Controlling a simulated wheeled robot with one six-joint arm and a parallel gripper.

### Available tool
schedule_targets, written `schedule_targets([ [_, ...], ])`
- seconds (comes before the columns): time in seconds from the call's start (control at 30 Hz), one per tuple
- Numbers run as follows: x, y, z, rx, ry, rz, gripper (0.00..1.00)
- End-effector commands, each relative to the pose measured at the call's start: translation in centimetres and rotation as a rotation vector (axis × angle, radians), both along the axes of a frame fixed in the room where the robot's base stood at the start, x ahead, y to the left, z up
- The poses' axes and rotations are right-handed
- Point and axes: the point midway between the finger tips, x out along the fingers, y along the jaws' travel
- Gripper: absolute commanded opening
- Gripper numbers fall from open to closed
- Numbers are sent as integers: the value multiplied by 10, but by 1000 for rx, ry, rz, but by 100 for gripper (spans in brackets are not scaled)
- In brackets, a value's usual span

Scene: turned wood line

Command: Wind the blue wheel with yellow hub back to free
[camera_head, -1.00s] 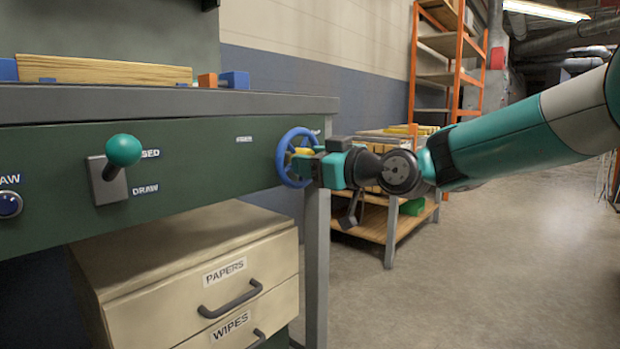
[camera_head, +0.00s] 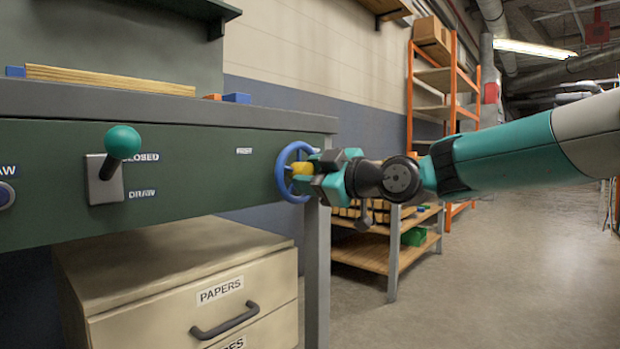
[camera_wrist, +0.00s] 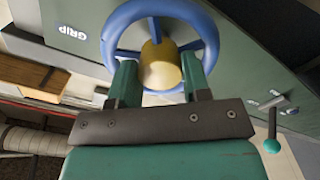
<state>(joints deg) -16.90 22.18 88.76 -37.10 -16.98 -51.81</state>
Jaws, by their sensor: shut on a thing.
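The blue wheel (camera_head: 282,172) is mounted on the green bench front near its right end. Its yellow hub (camera_head: 301,169) sticks out from the centre. My gripper (camera_head: 309,170) comes from the right and is shut on the yellow hub. In the wrist view the two green fingers lie on either side of the hub (camera_wrist: 161,66), inside the blue rim (camera_wrist: 205,28). The wrist view shows a GRIP label (camera_wrist: 73,32) beside the wheel. A small label (camera_head: 244,151) left of the wheel in the head view is too small to read surely. My gripper hides part of the wheel's right side.
A lever with a green ball (camera_head: 123,141) is on the bench front to the left, by CLOSED and DRAW labels. A drawer unit (camera_head: 190,285) stands below. Shelves (camera_head: 375,252) stand behind my arm. The floor at right is clear.

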Motion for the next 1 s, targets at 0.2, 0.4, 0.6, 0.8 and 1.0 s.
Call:
schedule_targets([
  [0.2, 3, -3, -2, -6, 0, -12, 20],
  [0.4, 3, -3, -2, -5, 0, -10, 54],
  [0.6, 1, -1, -1, -3, 0, -4, 54],
  [0.8, -8, -13, 1, -3, 0, -5, 54],
  [1.0, -35, -49, 3, -1, 2, -8, 54],
])
